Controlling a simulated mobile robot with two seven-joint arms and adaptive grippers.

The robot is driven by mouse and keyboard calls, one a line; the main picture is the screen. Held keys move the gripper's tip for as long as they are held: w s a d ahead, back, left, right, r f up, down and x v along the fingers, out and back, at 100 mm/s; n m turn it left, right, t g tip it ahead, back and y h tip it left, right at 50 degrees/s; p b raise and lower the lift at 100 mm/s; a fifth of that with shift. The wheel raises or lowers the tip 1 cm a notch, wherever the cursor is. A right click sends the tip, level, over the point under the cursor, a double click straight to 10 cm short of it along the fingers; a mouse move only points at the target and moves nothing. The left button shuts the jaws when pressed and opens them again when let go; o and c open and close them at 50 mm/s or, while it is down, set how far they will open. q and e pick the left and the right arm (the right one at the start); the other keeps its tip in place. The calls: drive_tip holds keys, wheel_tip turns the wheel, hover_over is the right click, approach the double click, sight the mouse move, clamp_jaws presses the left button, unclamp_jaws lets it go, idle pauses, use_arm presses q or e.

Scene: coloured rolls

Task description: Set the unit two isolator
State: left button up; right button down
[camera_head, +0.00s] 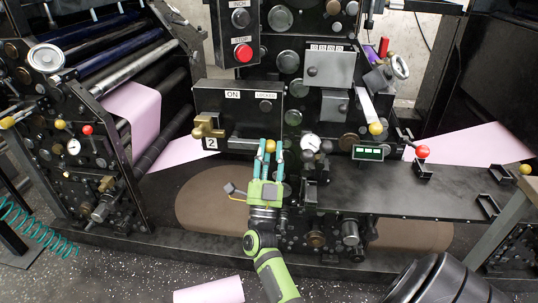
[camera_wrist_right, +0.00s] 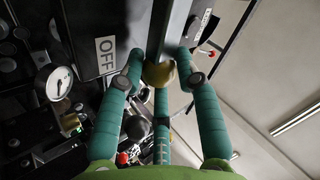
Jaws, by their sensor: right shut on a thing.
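The unit two isolator is a dark box (camera_head: 225,100) on the press frame, with ON and LOCKED labels on its face and a "2" plate (camera_head: 212,142) at its lower left. A brass fitting (camera_head: 207,126) sticks out at its left edge. My right gripper (camera_head: 270,153), green with teal fingers, is below the box's lower right, shut around a brass ball knob (camera_head: 271,146). In the right wrist view the knob (camera_wrist_right: 158,74) sits between the fingers at the end of a dark bar (camera_wrist_right: 168,30), beside an OFF label (camera_wrist_right: 106,55). My left gripper is not in view.
A red STOP button (camera_head: 243,53) is above the isolator. A dial gauge (camera_head: 310,143) is close right of my gripper. A black shelf (camera_head: 420,190) extends right, with a red-knobbed lever (camera_head: 422,153). Pink paper (camera_head: 135,105) runs through rollers at left.

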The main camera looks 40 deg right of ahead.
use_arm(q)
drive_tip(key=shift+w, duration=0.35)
use_arm(e)
drive_tip(key=shift+d+f, duration=0.1)
drive_tip(key=shift+f, duration=0.05)
drive_tip(key=c, duration=0.9)
unclamp_jaws()
drive_tip(key=v, duration=1.2)
